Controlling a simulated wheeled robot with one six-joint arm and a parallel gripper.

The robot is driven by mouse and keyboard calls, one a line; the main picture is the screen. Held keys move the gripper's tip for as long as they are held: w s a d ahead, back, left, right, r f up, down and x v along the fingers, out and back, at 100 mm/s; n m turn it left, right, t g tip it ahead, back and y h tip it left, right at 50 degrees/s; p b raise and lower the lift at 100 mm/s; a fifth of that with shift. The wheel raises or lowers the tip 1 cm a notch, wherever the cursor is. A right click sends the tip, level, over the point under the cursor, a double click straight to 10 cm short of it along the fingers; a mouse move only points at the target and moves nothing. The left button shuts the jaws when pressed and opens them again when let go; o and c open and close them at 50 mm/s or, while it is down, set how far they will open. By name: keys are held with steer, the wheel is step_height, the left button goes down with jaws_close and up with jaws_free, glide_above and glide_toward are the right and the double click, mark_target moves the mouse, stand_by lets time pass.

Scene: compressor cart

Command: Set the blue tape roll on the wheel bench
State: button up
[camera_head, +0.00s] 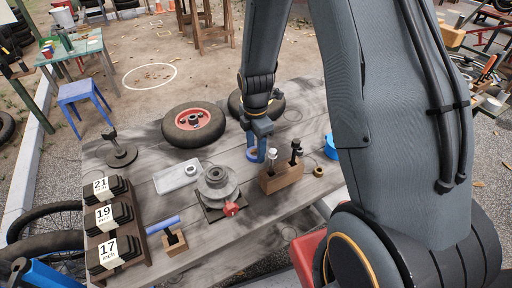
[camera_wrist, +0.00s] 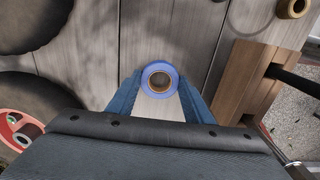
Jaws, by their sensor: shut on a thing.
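The blue tape roll (camera_wrist: 160,78), a blue ring with a brown core, is between the fingertips of my gripper (camera_wrist: 158,90) in the wrist view. My gripper (camera_head: 261,150) is shut on it. In the head view the roll (camera_head: 252,155) shows as a small blue patch at the fingertips, partly hidden by them. The wheel bench (camera_head: 150,225) is the grey wooden table below, with wheels and tools on it. The roll is over its middle, left of a wooden tool block (camera_head: 282,178). I cannot tell whether the roll touches the planks.
Two tyred wheels, one with a red hub (camera_head: 194,122), lie behind and left of my gripper. A grey stepped part (camera_head: 217,183) stands in front. A tan ring (camera_head: 318,172) lies right of the block. Number-marked racks (camera_head: 112,218) fill the left end. Bare planks show between them.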

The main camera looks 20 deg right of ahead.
mark_target(274, 152)
steer(key=o, duration=1)
steer(key=shift+o, duration=0.2)
step_height(274, 152, up, 12)
steer(key=b, duration=0.2)
steer(key=s+m, duration=0.4)
steer(key=m, duration=0.2)
steer(key=s+m, duration=0.5)
steer(key=m, duration=0.1)
steer(key=s+r+m, duration=0.1)
steer(key=s+m, duration=0.3)
steer(key=m, duration=0.2)
steer(key=shift+s+d+t, duration=0.25)
steer(key=shift+s+t, duration=0.05)
steer(key=shift+s+m, duration=0.7)
steer(key=shift+m, duration=0.4)
steer(key=shift+d, duration=0.1)
